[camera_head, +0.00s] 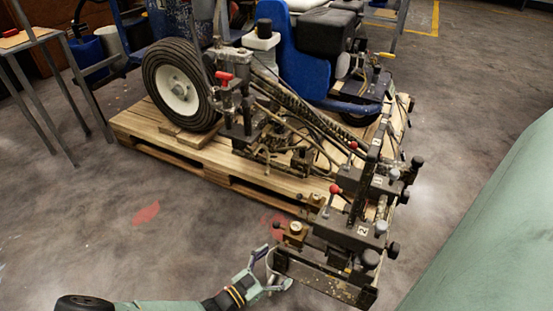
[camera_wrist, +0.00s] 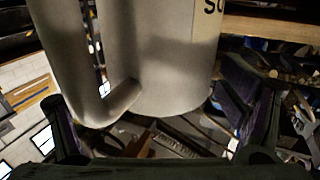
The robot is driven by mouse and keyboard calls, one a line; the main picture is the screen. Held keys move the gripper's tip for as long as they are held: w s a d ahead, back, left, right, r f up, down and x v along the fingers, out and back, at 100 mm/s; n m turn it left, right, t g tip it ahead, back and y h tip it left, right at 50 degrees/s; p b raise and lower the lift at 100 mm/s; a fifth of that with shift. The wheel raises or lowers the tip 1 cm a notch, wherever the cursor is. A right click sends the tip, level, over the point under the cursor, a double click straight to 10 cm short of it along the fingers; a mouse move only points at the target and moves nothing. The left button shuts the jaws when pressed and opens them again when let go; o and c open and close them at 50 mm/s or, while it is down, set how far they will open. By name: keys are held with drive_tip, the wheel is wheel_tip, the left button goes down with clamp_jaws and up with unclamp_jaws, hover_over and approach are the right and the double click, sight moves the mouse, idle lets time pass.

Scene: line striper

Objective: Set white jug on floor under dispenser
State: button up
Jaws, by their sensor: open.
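The white jug (camera_wrist: 165,65) fills the upper middle of the wrist view, with its handle (camera_wrist: 95,105) on the left and dark lettering at upper right. Its top is cut off. In the head view a small pale part of it seems to show at my gripper (camera_head: 273,268), mostly hidden. My gripper is open, its fingers apart on either side of the jug in the wrist view. I cannot tell whether the jug touches the floor. The dispenser (camera_head: 345,235), a dark carriage with red and black knobs, stands just right of my gripper at the front of the striper.
The line striper rests on a wooden pallet (camera_head: 160,140), its large wheel (camera_head: 180,85) at the left. Red patches (camera_head: 146,212) mark the concrete floor. The floor left of my gripper is clear. A pale green surface (camera_head: 500,240) fills the right side.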

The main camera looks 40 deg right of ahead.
drive_tip(key=shift+r, duration=0.25)
drive_tip(key=a+p, duration=0.6)
drive_tip(key=a, duration=0.6)
drive_tip(key=shift+f, duration=0.1)
